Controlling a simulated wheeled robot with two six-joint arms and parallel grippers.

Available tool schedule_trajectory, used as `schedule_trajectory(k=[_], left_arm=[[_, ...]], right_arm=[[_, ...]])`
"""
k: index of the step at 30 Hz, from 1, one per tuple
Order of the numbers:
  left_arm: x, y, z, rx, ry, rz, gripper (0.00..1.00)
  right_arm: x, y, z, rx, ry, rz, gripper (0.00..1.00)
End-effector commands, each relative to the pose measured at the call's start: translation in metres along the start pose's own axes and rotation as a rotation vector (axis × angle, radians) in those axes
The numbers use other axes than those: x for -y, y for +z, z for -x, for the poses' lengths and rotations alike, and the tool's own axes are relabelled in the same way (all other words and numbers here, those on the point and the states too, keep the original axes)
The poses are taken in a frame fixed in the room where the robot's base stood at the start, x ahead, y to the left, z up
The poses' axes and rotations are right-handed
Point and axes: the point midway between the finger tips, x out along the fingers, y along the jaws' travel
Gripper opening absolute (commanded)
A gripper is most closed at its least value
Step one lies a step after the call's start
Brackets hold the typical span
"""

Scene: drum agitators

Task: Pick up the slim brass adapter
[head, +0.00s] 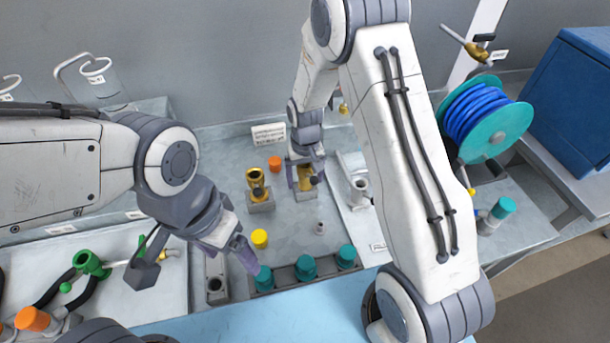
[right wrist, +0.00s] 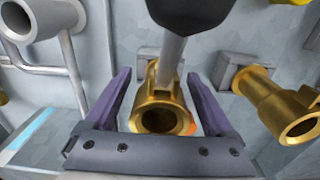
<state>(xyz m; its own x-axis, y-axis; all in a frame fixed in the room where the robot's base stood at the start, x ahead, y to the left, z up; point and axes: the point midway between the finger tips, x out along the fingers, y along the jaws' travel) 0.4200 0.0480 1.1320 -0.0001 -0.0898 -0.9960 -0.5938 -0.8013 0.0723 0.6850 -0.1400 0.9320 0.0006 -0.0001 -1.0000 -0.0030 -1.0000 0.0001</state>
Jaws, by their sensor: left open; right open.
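A brass adapter (right wrist: 158,112) with a round open mouth stands on a grey block. My right gripper (right wrist: 158,80) is open, with one purple finger on each side of it; I cannot tell whether they touch it. In the head view my right gripper (head: 306,178) is low over this adapter (head: 304,187) and partly covers it. A second brass adapter (right wrist: 282,104) stands on its own block at the right in the wrist view; a brass piece (head: 257,182) is left of my gripper in the head view. I cannot tell which is the slim one. My left gripper (head: 197,268) is open and empty.
A dark knob on a grey rod (right wrist: 182,25) crosses in front of the gripped-around adapter. A rack with teal caps (head: 305,267), a yellow cap (head: 260,238) and an orange cap (head: 274,163) are nearby. A blue hose reel (head: 475,115) stands at the right.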

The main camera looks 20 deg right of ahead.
Motion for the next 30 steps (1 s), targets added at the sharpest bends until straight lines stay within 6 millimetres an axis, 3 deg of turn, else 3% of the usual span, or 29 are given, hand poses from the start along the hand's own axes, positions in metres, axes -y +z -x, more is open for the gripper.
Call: schedule_trajectory(k=[1, 7, 20, 27, 30], left_arm=[[0.000, 0.000, 0.000, 0.000, 0.000, 0.000, 0.82], [0.000, 0.000, 0.000, 0.000, 0.000, 0.000, 0.82], [0.000, 0.000, -0.003, 0.000, 0.000, 0.000, 0.82], [0.001, 0.001, -0.015, 0.000, 0.000, -0.001, 0.82], [0.002, 0.001, -0.020, 0.000, 0.000, -0.001, 0.82]], right_arm=[[0.000, 0.000, 0.000, 0.000, 0.000, 0.000, 0.77], [-0.001, 0.000, 0.000, 0.000, 0.000, -0.001, 0.01], [0.000, -0.001, 0.007, -0.003, 0.000, -0.001, 0.00], [0.000, -0.002, 0.041, -0.009, -0.001, -0.001, 0.00], [0.000, 0.020, 0.052, -0.003, -0.001, 0.000, 0.00]])
